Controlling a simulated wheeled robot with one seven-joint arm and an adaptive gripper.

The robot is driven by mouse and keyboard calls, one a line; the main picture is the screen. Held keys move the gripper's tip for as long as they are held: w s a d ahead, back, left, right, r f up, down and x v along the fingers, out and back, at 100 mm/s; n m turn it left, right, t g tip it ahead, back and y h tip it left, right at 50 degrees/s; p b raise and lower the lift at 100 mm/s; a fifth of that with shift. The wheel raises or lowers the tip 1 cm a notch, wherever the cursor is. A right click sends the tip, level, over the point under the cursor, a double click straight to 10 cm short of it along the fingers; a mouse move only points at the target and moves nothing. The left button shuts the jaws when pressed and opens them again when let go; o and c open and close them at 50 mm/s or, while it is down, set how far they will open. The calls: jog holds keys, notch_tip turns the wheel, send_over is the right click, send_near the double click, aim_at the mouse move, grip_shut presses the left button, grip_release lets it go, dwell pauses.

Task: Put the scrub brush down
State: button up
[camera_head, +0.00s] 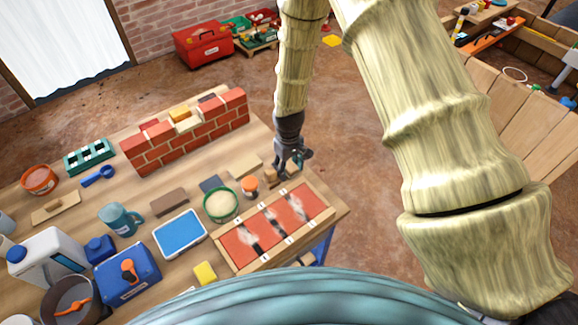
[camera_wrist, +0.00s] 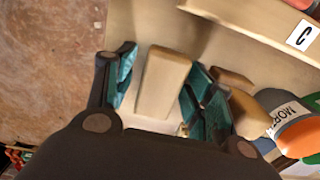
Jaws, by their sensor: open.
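A pale wooden block (camera_wrist: 163,80), which looks like the scrub brush, lies between the fingers of my gripper (camera_wrist: 162,70) in the wrist view. The fingers have teal pads and stand apart, with a gap visible on the block's left; on the right the gap is small. Bristles are not visible. In the head view my gripper (camera_head: 287,166) is low over the right end of the workbench, beside the wooden-framed tray with red panels. The block is mostly hidden there by the fingers. Another tan wooden piece (camera_wrist: 238,108) lies just right of the right finger.
The framed tray (camera_head: 325,208) with a "C" label is close by. A brick wall (camera_head: 185,135) stands behind. The bench edge drops to the floor on the right.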

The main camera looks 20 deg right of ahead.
aim_at(289, 164)
jog(key=shift+r, duration=0.15)
notch_tip(289, 164, up, 12)
dwell(0.6)
dwell(0.4)
